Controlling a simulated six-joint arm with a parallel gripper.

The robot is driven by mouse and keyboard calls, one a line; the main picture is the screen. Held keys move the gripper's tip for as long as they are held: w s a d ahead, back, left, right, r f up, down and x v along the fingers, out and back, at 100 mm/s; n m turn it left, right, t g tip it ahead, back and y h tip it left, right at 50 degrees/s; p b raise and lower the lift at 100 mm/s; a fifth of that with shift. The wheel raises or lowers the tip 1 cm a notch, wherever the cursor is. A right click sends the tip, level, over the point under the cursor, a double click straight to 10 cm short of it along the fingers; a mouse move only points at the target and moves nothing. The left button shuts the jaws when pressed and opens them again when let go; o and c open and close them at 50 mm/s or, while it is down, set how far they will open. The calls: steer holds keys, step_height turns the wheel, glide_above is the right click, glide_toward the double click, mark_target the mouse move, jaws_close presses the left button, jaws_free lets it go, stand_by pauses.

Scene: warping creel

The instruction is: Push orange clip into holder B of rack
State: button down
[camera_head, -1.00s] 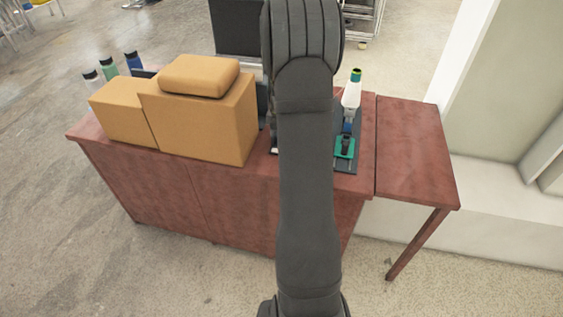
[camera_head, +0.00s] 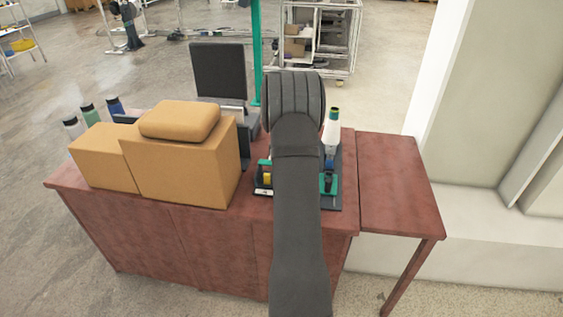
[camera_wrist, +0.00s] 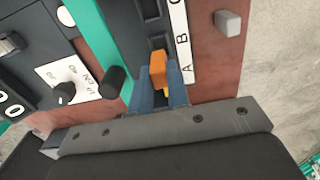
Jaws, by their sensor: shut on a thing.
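In the wrist view, the orange clip (camera_wrist: 158,70) is between the blue fingers of my gripper (camera_wrist: 162,94), which is shut on it. Its upper end sticks out past the fingertips. The dark rack (camera_wrist: 145,30) carries a white label strip (camera_wrist: 182,42) with the letters A, B and C. A dark slot, holder B (camera_wrist: 160,42), lies beside the letter B, just beyond the clip's upper end in the picture. I cannot tell whether the clip touches the rack. In the head view my arm hides the gripper and clip.
A grey block (camera_wrist: 228,22) sits at right.

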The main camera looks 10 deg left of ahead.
steer(key=shift+f, duration=0.8)
steer(key=shift+f, duration=0.4)
steer(key=shift+f, duration=0.55)
steer(key=shift+f, duration=0.6)
stand_by(0.6)
steer(key=c, duration=1.1)
jaws_free()
steer(key=shift+o, duration=0.2)
steer(key=shift+r, duration=3.5)
steer(key=shift+r, duration=0.1)
